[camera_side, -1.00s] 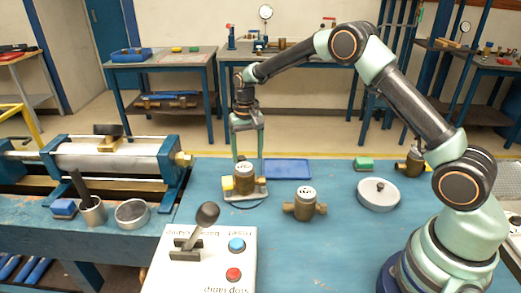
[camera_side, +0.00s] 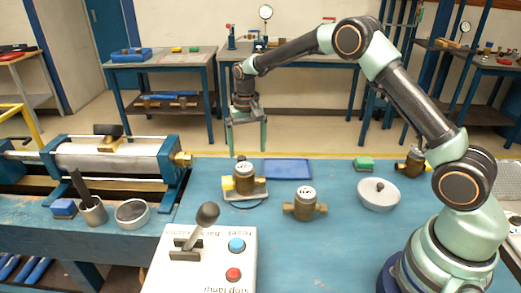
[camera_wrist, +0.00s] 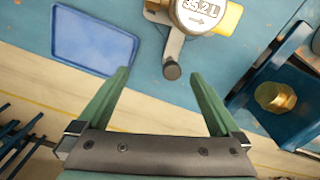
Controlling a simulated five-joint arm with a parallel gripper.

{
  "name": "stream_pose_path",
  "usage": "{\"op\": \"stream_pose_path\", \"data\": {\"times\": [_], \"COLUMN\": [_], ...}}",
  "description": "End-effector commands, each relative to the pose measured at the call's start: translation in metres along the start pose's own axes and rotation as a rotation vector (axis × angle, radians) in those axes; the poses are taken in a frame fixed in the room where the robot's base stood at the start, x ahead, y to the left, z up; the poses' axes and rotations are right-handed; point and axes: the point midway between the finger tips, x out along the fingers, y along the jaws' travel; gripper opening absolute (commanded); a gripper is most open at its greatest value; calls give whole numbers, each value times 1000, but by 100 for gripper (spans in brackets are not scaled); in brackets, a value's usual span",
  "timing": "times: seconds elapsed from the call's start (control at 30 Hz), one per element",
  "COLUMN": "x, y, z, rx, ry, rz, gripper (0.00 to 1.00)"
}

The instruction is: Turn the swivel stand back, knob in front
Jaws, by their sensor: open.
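The swivel stand (camera_side: 259,193) is a pale plate on a dark round base on the blue bench. It carries a brass meter (camera_side: 245,180) with a yellow end at its left. In the wrist view the meter (camera_wrist: 205,14) has a white dial reading 35.2 L, and the stand's arm (camera_wrist: 174,45) ends in a dark knob (camera_wrist: 172,71). In the side view the knob (camera_side: 241,158) shows behind the meter, on its far side. My gripper (camera_side: 247,152) is open and empty, above and behind the stand. In the wrist view the knob lies between the fingertips (camera_wrist: 161,75), apparently below them, touching neither.
A second brass meter (camera_side: 304,204) stands right of the stand. A blue tray (camera_side: 288,169) lies behind it. A control box with a lever (camera_side: 207,260) stands in front. A clamp rig (camera_side: 115,160) is at left.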

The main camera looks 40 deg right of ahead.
Motion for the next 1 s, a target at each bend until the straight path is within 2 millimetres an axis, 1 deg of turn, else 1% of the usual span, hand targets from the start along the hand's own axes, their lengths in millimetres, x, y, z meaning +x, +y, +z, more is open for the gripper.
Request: {"op": "stream_pose_path", "data": {"times": [0.1, 0.4, 0.53, 0.83, 1.0], "x": [-10, -30, -34, -34, -46], "y": [0, 0, 0, 0, -9], "z": [0, 0, 0, 0, -3], "rx": [0, 0, 0, 5, 107], "ry": [2, 2, 0, 0, 2], "rz": [-1, -1, 0, 0, -1], "gripper": [100, 100, 100, 100, 100]}}
